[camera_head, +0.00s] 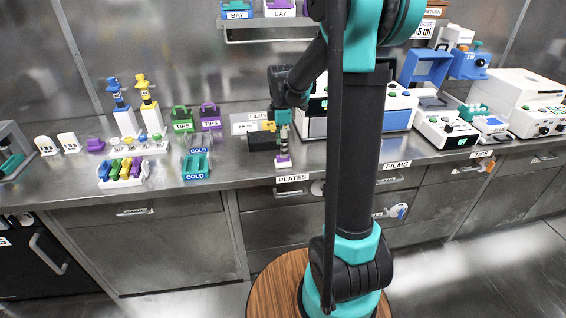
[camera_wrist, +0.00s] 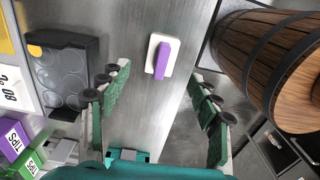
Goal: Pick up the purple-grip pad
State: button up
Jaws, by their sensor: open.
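The purple-grip pad is a white plate with a raised purple grip (camera_wrist: 162,58). In the wrist view it lies on the steel bench near its front edge, between and beyond my fingertips. In the head view the pad (camera_head: 283,162) lies at the bench edge above the PLATES label, below my gripper (camera_head: 282,135). In the wrist view my gripper (camera_wrist: 160,92) is open, with green fingers on both sides and nothing between them. The fingers appear apart from the pad.
A dark tray with round wells (camera_wrist: 62,75) stands left of the pad in the wrist view. Purple and green TIPS boxes (camera_wrist: 14,138) are at lower left. The bench edge and a wooden barrel-like stand (camera_wrist: 262,60) are at right. Bare bench (camera_wrist: 150,118) surrounds the pad.

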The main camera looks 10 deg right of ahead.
jog(key=shift+d+f, duration=0.15)
jog(key=shift+f, duration=1.2)
jog(key=shift+d+f, duration=0.1)
jog(key=shift+f, duration=1.25)
jog(key=shift+c, duration=0.3)
jog(key=c, duration=1.2)
jog(key=shift+r, duration=0.1)
notch_tip(320, 180, up, 20)
